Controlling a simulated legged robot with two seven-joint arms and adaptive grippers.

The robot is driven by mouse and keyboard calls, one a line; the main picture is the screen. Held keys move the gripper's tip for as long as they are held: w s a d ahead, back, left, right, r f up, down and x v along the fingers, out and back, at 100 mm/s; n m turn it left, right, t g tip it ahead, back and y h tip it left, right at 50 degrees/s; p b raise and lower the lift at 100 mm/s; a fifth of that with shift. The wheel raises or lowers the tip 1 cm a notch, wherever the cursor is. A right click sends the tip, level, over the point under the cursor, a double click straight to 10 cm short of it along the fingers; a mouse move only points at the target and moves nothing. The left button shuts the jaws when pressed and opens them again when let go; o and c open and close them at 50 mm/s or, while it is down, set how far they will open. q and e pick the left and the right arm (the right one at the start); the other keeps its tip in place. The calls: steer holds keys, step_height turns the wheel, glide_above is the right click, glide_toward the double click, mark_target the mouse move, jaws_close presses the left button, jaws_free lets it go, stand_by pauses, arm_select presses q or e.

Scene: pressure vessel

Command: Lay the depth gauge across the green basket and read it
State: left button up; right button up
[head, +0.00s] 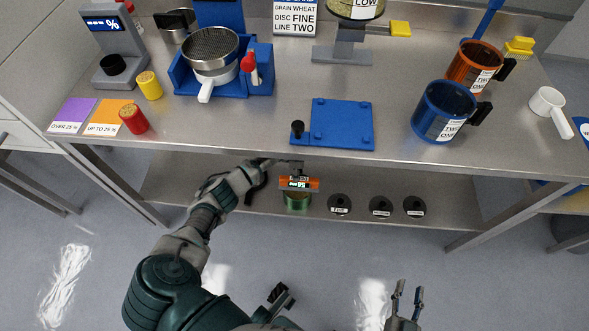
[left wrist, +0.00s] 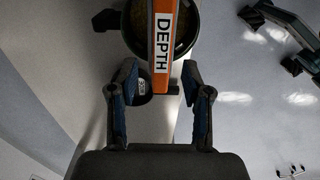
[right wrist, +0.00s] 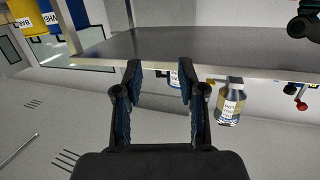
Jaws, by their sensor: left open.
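The green basket (head: 298,201) stands on the lower shelf. The orange depth gauge (head: 313,185), with a small lit display, lies across its top. In the left wrist view the gauge (left wrist: 162,40), lettered DEPTH, spans the basket's round dark rim (left wrist: 191,42), with brownish contents below. My left gripper (head: 292,164) is above and behind the gauge. Its fingers (left wrist: 160,75) are spread on either side of the gauge's near end, with gaps showing. My right gripper (head: 407,292) is open and empty in front of the bench, low and away from the basket.
Several dark labelled discs (head: 340,204) lie on the shelf right of the basket. The bench top (head: 320,75) overhangs the shelf. It carries a blue plate (head: 343,124), a blue mug (head: 440,112), an orange mug (head: 470,66) and a sieve (head: 211,50). The floor in front is clear.

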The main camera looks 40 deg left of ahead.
arm_select(q)
steer(key=shift+a+r, duration=0.2)
steer(key=shift+r, duration=0.5)
steer(key=s+d+f+m+t+h, duration=0.1)
steer(key=s+d+f+m+t, duration=0.15)
steer(key=d+m, duration=0.35)
steer(key=s+d+f+m+t+h, duration=0.1)
steer(key=s+d+f+m, duration=0.25)
steer(key=d, duration=0.45)
steer(key=s+d+r+m+t+h, duration=0.25)
steer(key=s+d+m, duration=0.25)
steer(key=d+m, duration=0.3)
steer(key=s+r+m+t, duration=0.4)
steer(key=s+r, duration=0.1)
steer(key=r, duration=0.4)
steer(key=s+a+r+m+t+y, duration=0.1)
steer(key=s+r+m+t, duration=0.3)
steer(key=r, duration=0.5)
steer(key=shift+s+r+m, duration=0.3)
steer(key=shift+s+m, duration=0.3)
steer(key=shift+m, duration=0.05)
arm_select(e)
steer(key=shift+s+d+f+g+h, duration=0.1)
steer(key=shift+s+f+g+h, duration=0.15)
steer(key=shift+f+g, duration=0.3)
steer(key=shift+s+d+f+g+h, duration=0.15)
steer(key=shift+s+f+g, duration=0.1)
steer(key=shift+f+g, duration=0.3)
steer(key=shift+f, duration=0.1)
